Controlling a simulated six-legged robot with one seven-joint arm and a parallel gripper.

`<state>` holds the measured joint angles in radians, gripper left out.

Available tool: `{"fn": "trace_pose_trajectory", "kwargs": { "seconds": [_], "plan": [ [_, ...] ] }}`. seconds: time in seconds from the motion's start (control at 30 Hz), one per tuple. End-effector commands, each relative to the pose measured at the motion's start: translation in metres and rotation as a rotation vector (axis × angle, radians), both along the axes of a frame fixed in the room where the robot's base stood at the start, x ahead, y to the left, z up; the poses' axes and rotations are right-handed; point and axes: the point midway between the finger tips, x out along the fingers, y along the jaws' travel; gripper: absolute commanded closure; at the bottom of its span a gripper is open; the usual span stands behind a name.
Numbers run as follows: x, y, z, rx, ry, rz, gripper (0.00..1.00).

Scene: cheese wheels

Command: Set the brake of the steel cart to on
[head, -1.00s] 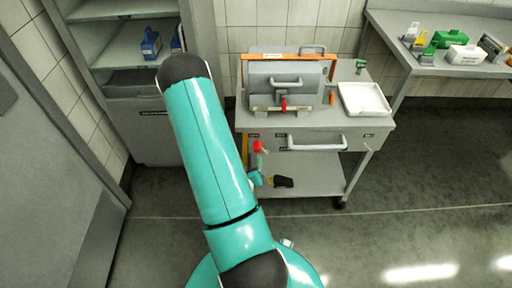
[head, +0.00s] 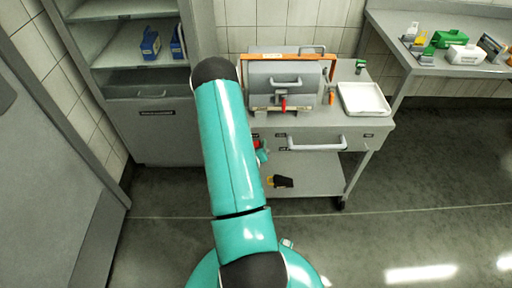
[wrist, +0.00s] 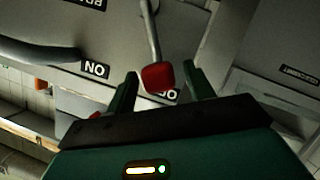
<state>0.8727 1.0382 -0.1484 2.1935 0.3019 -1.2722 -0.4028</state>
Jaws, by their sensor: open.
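The steel cart (head: 322,172) stands ahead in the head view. Its brake lever has a grey rod and a red knob (wrist: 158,76), seen close in the wrist view. The red knob also shows in the head view (head: 257,144), partly hidden by my arm. My gripper (wrist: 160,86) is open, with one dark green finger on each side of the knob. I cannot tell whether either finger touches it. An upside-down ON label (wrist: 95,70) is left of the knob. Another label (wrist: 170,95) is partly hidden behind it.
A grey machine with an orange frame (head: 318,58) and a white tray (head: 364,99) stand on the cart. A drawer handle (head: 317,143) projects from its front. A shelf cabinet (head: 157,130) is left, a bench (head: 391,45) right. The floor at right is clear.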

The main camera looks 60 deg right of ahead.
Motion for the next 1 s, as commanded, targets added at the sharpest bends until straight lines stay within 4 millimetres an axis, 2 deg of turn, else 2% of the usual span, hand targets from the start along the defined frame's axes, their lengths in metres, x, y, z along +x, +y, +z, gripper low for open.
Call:
{"fn": "trace_pose_trajectory", "kwargs": {
  "seconds": [0.17, 0.4, 0.43, 0.77, 1.0],
  "plan": [
    [0.0, 0.0, 0.0, 0.0, 0.0, 0.0, 0.49],
    [0.0, 0.0, 0.0, 0.0, 0.0, 0.0, 0.96],
    [0.0, 0.0, 0.0, 0.0, 0.0, 0.0, 1.0],
    [-0.002, -0.001, 0.002, 0.011, -0.024, 0.001, 1.0],
    [-0.01, -0.005, 0.007, 0.058, -0.119, -0.001, 1.0]
  ]
}}
